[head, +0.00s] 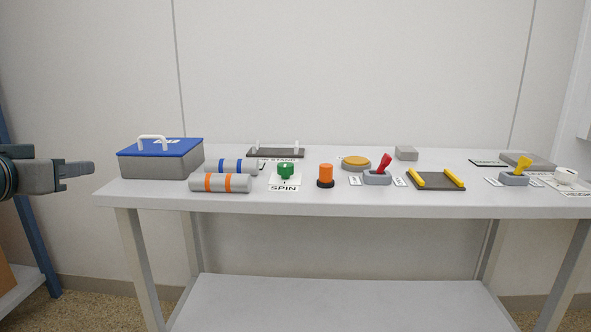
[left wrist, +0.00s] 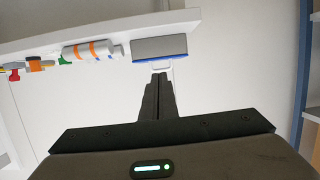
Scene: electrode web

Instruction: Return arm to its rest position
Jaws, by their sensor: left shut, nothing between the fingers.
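My left gripper (head: 78,169) is at the left edge of the head view, in the air to the left of the table. It is shut and empty. In the left wrist view its closed fingers (left wrist: 158,98) point toward the grey box (left wrist: 160,47) with a blue lid and a white handle. In the head view that box (head: 160,160) stands closed at the left end of the table (head: 300,202), and the gripper is apart from it. My right gripper is not in view.
Right of the box lie a blue-banded roll (head: 226,166) and an orange-banded roll (head: 220,183). A green knob (head: 285,169), an orange button (head: 325,173), a red lever (head: 383,163) and a yellow lever (head: 522,166) stand farther right. Blue shelving (head: 35,240) stands at far left.

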